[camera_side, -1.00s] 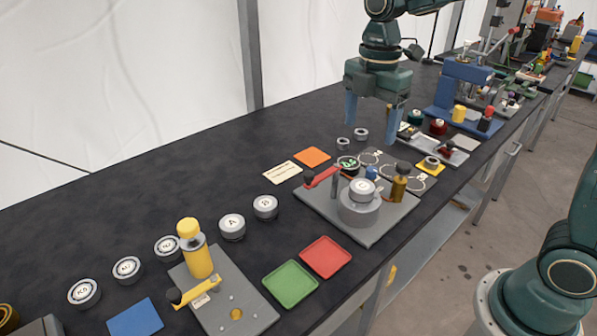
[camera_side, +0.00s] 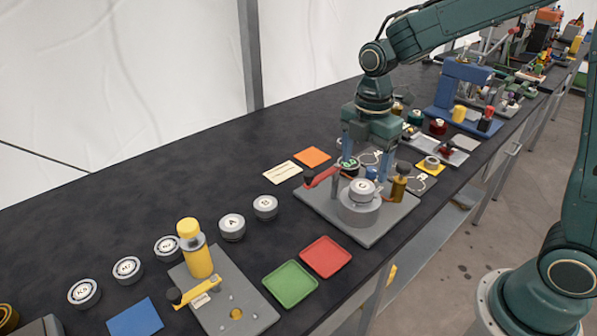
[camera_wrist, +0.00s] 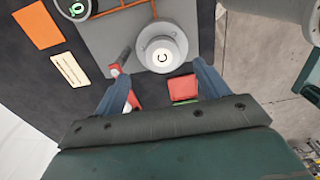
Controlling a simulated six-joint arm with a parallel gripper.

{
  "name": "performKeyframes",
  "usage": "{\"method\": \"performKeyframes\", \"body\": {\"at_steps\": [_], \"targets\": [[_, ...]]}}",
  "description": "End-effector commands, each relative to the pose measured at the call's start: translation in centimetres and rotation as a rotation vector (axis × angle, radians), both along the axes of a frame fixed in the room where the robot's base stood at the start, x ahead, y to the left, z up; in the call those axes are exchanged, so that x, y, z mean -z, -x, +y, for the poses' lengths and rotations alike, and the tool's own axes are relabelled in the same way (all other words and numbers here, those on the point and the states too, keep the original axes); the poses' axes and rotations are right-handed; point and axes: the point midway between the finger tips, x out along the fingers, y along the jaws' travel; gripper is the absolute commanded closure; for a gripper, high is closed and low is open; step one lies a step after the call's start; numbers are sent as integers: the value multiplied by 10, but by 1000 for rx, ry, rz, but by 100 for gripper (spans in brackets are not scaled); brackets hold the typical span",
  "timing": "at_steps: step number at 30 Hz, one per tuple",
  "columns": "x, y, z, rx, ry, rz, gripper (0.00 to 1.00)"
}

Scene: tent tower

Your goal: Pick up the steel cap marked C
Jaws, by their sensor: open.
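The steel cap marked C (camera_side: 363,188) sits on top of a round grey pedestal (camera_side: 358,211) on a grey fixture plate (camera_side: 375,233). My gripper (camera_side: 366,168) is open and empty, just above and behind the cap in the side view. Its two blue fingers also show in the wrist view (camera_wrist: 157,72), spread to either side. The exact gap between fingertips and cap cannot be told.
A red lever (camera_side: 322,177) and a brass post with a dark knob (camera_side: 400,184) stand on the plate beside the pedestal. Caps A (camera_side: 232,226) and B (camera_side: 265,206) lie to the left. Red (camera_side: 326,256) and green (camera_side: 290,283) trays lie in front.

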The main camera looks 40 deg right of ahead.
Motion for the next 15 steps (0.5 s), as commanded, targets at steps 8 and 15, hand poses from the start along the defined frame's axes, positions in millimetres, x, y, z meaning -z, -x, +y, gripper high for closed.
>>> {"method": "performKeyframes", "body": {"at_steps": [8,15], "targets": [[4,1,0,0,0,2,26],[27,4,0,0,0,4,26]]}}
